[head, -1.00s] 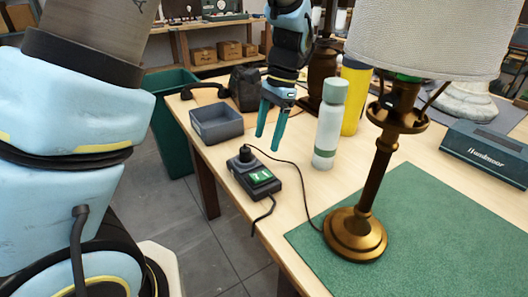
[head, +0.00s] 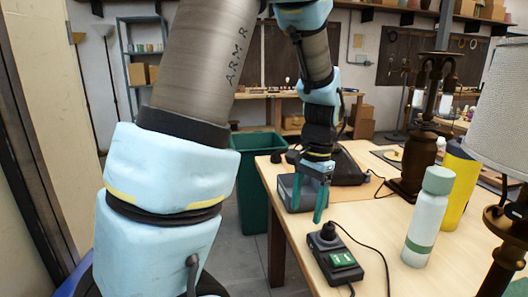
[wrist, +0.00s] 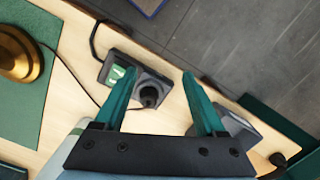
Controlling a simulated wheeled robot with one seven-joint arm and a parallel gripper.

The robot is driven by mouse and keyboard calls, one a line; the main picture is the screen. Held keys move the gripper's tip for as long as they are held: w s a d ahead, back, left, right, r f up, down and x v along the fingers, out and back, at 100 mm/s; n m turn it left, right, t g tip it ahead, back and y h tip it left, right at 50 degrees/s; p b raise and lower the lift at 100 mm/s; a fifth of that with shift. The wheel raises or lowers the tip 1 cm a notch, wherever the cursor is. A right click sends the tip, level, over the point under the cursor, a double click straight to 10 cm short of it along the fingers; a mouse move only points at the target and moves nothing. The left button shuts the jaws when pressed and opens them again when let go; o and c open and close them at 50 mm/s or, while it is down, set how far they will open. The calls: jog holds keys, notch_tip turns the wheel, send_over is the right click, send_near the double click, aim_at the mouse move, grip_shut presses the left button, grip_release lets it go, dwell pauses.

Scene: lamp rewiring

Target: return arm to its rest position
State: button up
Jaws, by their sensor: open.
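My gripper (head: 309,200) hangs pointing down over the near left edge of the workbench, with its two teal fingers apart and nothing between them. In the head view it is in front of the grey open bin (head: 287,193), and my arm rises from it to the top of the picture.
A white bottle (head: 428,217) with a green cap and a yellow cylinder (head: 457,190) stand on the bench (head: 375,222). A brass lamp (head: 503,240) is cut off at the right. A green waste bin (head: 251,165) stands on the floor. A cord runs across the bench.

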jog(key=s+a+n+t+h, duration=0.1)
jog(key=s+a+n+t, duration=0.1)
jog(key=a+n, duration=0.7)
jog(key=shift+s+a+f, duration=0.2)
jog(key=shift+s+a, duration=0.4)
jog(key=shift+a, duration=3.8)
